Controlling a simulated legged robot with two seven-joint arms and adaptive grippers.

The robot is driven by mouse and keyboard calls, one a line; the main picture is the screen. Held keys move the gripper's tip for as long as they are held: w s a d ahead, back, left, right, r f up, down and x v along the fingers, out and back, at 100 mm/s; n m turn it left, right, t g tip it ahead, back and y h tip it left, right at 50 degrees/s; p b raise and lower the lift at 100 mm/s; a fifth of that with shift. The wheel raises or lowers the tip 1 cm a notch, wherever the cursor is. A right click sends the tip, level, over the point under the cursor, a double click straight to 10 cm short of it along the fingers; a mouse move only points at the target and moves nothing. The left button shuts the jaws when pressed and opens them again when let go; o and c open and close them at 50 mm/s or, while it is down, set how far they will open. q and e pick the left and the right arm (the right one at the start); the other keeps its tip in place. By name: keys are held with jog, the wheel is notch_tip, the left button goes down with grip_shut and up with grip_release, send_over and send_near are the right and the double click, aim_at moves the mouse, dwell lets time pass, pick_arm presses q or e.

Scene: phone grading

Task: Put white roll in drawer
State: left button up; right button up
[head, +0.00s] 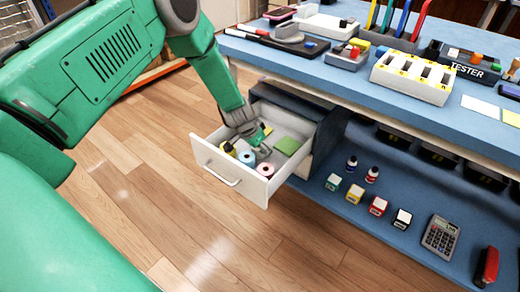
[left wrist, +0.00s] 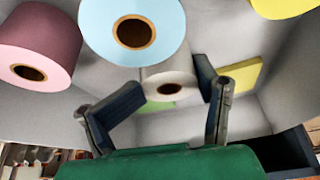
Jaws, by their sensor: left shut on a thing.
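The white roll (left wrist: 170,76) sits between the two fingers of my left gripper (left wrist: 172,84) in the left wrist view, and the gripper is shut on it. In the head view my left gripper (head: 252,138) reaches down inside the open drawer (head: 228,172); the roll is mostly hidden there by the fingers. A blue roll (head: 247,158) and a pink roll (head: 265,170) stand in the drawer beside the gripper. I cannot tell whether the white roll touches the drawer floor. My right gripper is not in view.
A green pad (head: 288,146) and a yellow item (head: 228,149) also lie in the drawer. The blue workbench (head: 270,58) above carries a tester, several pens and trays. The lower shelf holds small bottles, boxes, a calculator (head: 440,236) and a red stapler (head: 487,267).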

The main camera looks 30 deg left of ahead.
pick_arm(q)
jog(key=o, duration=1.6)
jog(key=shift+a+f, duration=0.1)
jog(key=shift+c, duration=0.2)
jog(key=shift+r, duration=0.4)
jog(key=d+p+v, duration=0.1)
jog(key=p+v, duration=0.3)
jog(key=v, duration=0.7)
jog(key=shift+s+a+r, duration=0.2)
jog(key=shift+s+a, duration=0.05)
jog(key=shift+a, duration=0.25)
